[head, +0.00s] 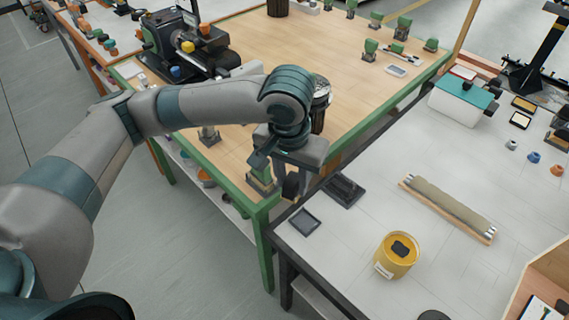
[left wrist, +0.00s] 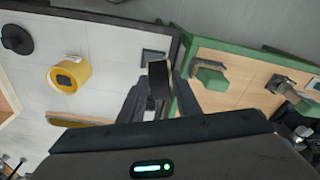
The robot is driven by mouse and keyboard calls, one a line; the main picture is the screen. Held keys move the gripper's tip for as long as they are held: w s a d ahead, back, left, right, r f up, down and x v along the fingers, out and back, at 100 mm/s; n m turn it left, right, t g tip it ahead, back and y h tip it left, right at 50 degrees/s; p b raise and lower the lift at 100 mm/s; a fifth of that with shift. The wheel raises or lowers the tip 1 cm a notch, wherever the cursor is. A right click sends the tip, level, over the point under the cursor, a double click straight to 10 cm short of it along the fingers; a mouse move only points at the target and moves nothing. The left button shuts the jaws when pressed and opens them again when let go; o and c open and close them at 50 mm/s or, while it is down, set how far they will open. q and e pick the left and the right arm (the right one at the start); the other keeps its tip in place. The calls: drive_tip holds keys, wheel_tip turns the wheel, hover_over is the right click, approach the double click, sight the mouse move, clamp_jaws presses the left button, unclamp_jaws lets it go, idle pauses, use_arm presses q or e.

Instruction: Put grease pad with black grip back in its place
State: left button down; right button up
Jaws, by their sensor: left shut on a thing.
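My left gripper (head: 284,172) is shut on the grease pad with black grip (head: 291,186), a small dark block held above the gap between the wooden bench and the white table. In the left wrist view the pad (left wrist: 160,78) sits between the fingertips of the gripper (left wrist: 160,98); its underside and most of its grip are hidden. A dark square tray (head: 304,222) lies at the white table's near left corner, just below and right of the gripper; part of it also shows in the left wrist view (left wrist: 152,55). My right gripper is not in view.
A black rectangular holder (head: 343,190) lies right of the gripper.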

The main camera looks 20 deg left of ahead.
use_arm(q)
drive_tip(key=s+f, duration=0.5)
drive_tip(key=f, duration=0.6)
drive_tip(key=s+a+f+n, duration=0.1)
drive_tip(key=a+f, duration=0.3)
drive_tip(key=a, duration=0.4)
drive_tip(key=shift+s+n, duration=0.25)
drive_tip(key=shift+n, duration=0.05)
